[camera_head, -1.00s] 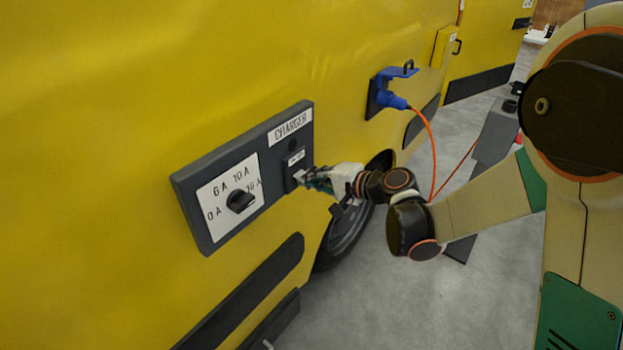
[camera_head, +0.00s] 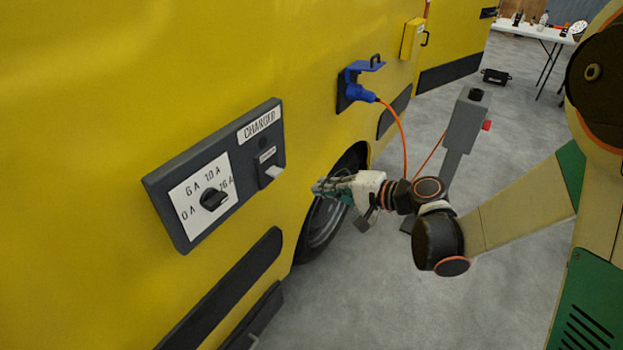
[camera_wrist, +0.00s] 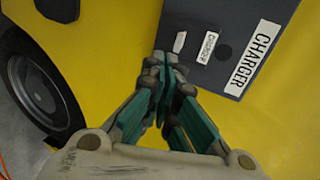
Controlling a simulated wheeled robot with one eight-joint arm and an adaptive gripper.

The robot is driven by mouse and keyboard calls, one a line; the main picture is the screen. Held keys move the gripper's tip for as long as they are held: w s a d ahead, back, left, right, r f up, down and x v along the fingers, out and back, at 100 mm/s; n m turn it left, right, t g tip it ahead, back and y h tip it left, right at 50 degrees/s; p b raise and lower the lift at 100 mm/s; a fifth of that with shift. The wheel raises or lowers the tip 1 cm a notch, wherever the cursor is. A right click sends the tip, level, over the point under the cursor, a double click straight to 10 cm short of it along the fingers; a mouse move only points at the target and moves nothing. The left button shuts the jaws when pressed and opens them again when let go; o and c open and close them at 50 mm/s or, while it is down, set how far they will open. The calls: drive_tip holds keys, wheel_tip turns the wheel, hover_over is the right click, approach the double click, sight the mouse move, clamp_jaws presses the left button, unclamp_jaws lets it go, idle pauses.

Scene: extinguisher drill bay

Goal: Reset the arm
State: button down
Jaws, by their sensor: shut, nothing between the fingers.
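My gripper (camera_head: 318,187) is shut and empty, held in the air to the right of the charger panel, in front of the vehicle's wheel. In the wrist view my gripper (camera_wrist: 162,62) has its fingertips together, overlapping the lower edge of the panel in the picture. The dark grey charger panel (camera_head: 163,187) is on the yellow vehicle side, with a dial (camera_head: 213,199) marked in amps. A light switch lever (camera_head: 275,172) sits below the small label, apart from my gripper; it also shows in the wrist view (camera_wrist: 179,41).
A blue plug (camera_head: 360,94) sits in a wall socket, with an orange cable (camera_head: 401,130) hanging behind my arm. A grey post (camera_head: 466,122) with a red button stands behind my wrist. A white table (camera_head: 530,31) is far back right.

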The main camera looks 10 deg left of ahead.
drive_tip(key=s+d+r+n+t+h, duration=0.1)
drive_tip(key=s+d+r+h, duration=0.3)
drive_tip(key=s+d, duration=0.6)
drive_tip(key=s+d+r+n+h, duration=0.3)
drive_tip(key=s+d+h, duration=0.5)
drive_tip(key=d, duration=1)
drive_tip(key=s+r, duration=0.1)
drive_tip(key=s, duration=0.1)
drive_tip(key=shift+s+n+t+h, duration=0.3)
drive_tip(key=shift+s+t+h, duration=0.05)
drive_tip(key=shift+t+h, duration=0.05)
drive_tip(key=shift+r, duration=0.1)
